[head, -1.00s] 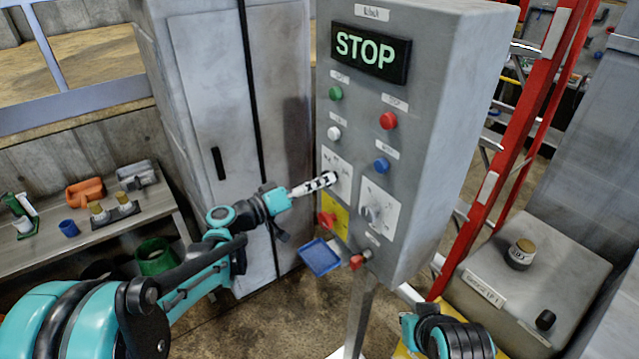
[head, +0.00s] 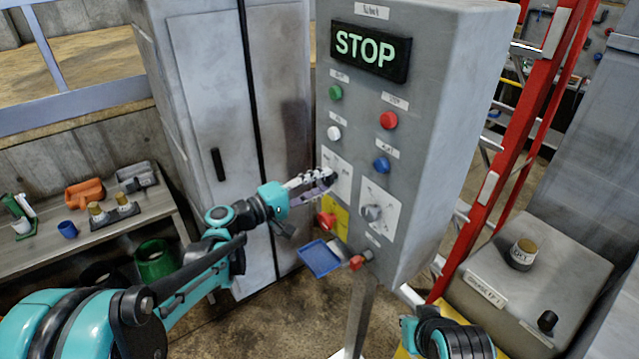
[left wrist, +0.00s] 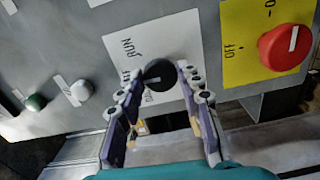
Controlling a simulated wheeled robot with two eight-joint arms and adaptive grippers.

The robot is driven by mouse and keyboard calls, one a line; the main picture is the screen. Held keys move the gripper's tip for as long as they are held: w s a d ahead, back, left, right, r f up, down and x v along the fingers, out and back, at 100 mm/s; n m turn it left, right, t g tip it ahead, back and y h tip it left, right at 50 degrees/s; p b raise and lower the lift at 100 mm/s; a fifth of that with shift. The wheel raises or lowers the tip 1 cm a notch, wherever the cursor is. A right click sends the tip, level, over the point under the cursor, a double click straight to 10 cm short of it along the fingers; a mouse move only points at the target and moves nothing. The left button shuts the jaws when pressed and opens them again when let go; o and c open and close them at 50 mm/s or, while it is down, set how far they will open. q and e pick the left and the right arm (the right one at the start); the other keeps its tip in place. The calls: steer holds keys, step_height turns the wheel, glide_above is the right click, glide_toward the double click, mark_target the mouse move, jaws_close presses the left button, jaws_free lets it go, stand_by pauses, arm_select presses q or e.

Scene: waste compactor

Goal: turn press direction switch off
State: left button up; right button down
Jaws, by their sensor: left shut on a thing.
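The grey control box has a white plate (head: 343,178) on its left side, carrying a black rotary knob; in the left wrist view the knob (left wrist: 158,74) sits on this plate (left wrist: 120,45) beside the word RUN. My left gripper (head: 326,178) is at that plate, shut on the knob, with one finger on each side of it in the left wrist view (left wrist: 160,80). In the head view the fingers mostly hide the knob. A second white plate with a grey knob (head: 372,212) is to the right. I cannot read which knob is named press direction.
A red switch (head: 326,219) on a yellow plate lies just below the gripper; it also shows in the left wrist view (left wrist: 285,47). Green, white, red and blue buttons are above. A STOP display (head: 369,51) is lit.

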arm_select(q)
steer(key=shift+n, duration=0.3)
steer(key=o, duration=1.1)
steer(key=shift+o, duration=0.2)
steer(key=v, duration=1.2)
